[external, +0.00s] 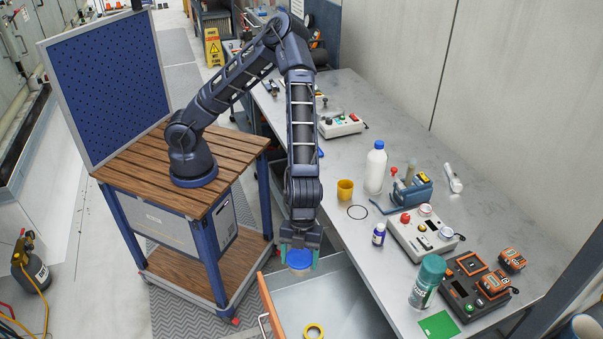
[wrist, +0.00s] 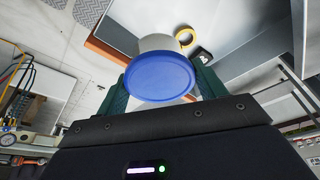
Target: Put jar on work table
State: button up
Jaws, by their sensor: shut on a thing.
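The jar has a blue lid and a pale body. In the external view the jar (external: 299,260) is at the end of my arm, over the back left corner of an open drawer. My gripper (external: 300,248) is shut on it, with green fingers on both sides. In the wrist view the jar (wrist: 160,78) sits between the green fingers of my gripper (wrist: 160,85), lid toward the camera. The work table (external: 480,205) is the long grey surface to the right of the drawer.
The open drawer (external: 345,295) holds a yellow tape roll (external: 313,331). Bare table shows along the wall.

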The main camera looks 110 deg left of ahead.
aim_at(300, 257)
notch_tip(300, 257, up, 22)
jog(key=w+a+f+n+t+y, duration=0.1)
jog(key=w+a+n, duration=0.25)
jog(key=a, duration=1.35)
jog(key=w+a+f+n, duration=0.1)
jog(key=w+a+n, duration=0.25)
jog(key=a, duration=1.35)
jog(key=s+a+r+n+t+y, duration=0.1)
jog(key=s+a+n, duration=0.3)
jog(key=a, duration=1.1)
jog(key=s+a+r+n+t, duration=0.1)
jog(key=s+a+n, duration=0.35)
jog(key=a, duration=1.05)
jog(key=shift+m, duration=0.95)
jog(key=f, duration=0.8)
jog(key=s+f, duration=0.1)
jog(key=f, duration=1.6)
jog(key=shift+s+f, duration=0.2)
jog(key=shift+s, duration=0.15)
jog(key=shift+f, duration=0.1)
